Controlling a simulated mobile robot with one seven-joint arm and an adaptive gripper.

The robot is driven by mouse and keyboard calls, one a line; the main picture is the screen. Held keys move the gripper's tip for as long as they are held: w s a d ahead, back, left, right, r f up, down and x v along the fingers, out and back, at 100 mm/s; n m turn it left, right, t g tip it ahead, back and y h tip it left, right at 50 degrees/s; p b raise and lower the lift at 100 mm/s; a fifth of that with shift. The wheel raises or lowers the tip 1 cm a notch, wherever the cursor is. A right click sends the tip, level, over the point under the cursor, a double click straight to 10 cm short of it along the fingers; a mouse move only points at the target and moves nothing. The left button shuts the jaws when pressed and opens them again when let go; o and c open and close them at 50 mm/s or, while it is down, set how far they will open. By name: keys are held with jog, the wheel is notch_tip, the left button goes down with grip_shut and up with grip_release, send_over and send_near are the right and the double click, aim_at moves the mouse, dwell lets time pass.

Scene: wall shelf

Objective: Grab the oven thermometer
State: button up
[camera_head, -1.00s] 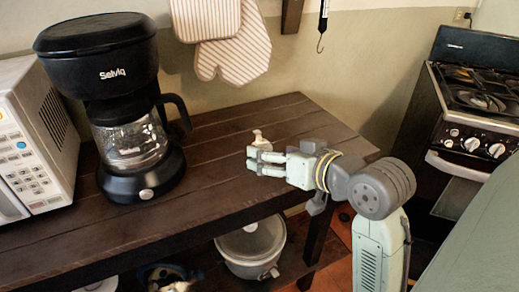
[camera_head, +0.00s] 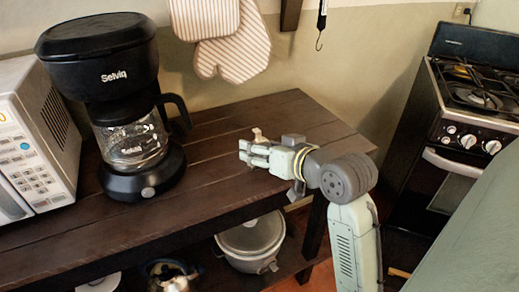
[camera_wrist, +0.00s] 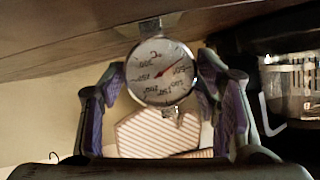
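The oven thermometer (camera_wrist: 162,72) has a round white dial with a metal rim. In the wrist view, which is upside down, its metal base meets the dark wooden table (camera_wrist: 60,45). In the head view a small pale piece (camera_head: 259,135), probably the thermometer, shows just behind my fingers; the rest is hidden. My gripper (camera_head: 243,152) is low over the table, fingers pointing left. In the wrist view my gripper (camera_wrist: 163,68) is open, with one finger on each side of the dial.
A black coffee maker (camera_head: 130,145) stands left of my gripper, with a white microwave (camera_head: 35,130) beyond it. Striped oven mitts (camera_head: 232,50) hang on the wall behind. A pot (camera_head: 250,242) sits on the lower shelf. The table's right end is clear.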

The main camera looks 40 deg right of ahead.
jog(key=c, duration=0.8)
